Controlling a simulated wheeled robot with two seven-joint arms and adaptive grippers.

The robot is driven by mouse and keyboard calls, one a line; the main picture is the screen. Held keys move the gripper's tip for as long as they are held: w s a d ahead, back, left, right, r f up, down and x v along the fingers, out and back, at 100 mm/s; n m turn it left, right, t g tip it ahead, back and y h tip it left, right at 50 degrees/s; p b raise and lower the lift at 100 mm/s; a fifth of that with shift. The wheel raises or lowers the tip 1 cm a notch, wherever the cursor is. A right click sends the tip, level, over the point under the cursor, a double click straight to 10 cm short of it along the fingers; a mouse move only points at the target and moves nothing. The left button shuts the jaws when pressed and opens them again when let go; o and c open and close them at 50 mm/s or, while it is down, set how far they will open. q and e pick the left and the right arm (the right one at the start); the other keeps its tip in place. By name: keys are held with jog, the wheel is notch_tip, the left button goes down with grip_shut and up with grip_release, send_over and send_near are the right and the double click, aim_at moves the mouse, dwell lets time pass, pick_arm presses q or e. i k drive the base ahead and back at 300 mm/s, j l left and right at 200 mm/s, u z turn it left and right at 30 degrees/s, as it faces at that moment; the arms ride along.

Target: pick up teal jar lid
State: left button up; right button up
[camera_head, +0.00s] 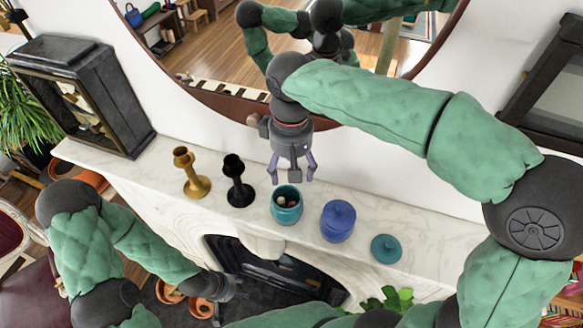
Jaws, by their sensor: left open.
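The teal jar lid (386,249) lies on the white marble mantel (435,225), right of the blue jar, with its small knob up. The open teal jar (286,208) stands left of the blue jar, with small pale and reddish things inside.
A lidded blue jar (337,222) stands between the teal jar and the lid. A black candlestick (238,184) and a gold candlestick (192,175) stand left of the teal jar. A dark clock case (85,95) is at the far left. A round mirror (225,60) hangs behind.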

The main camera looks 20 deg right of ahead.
aim_at(385, 249)
jog(key=k, duration=1)
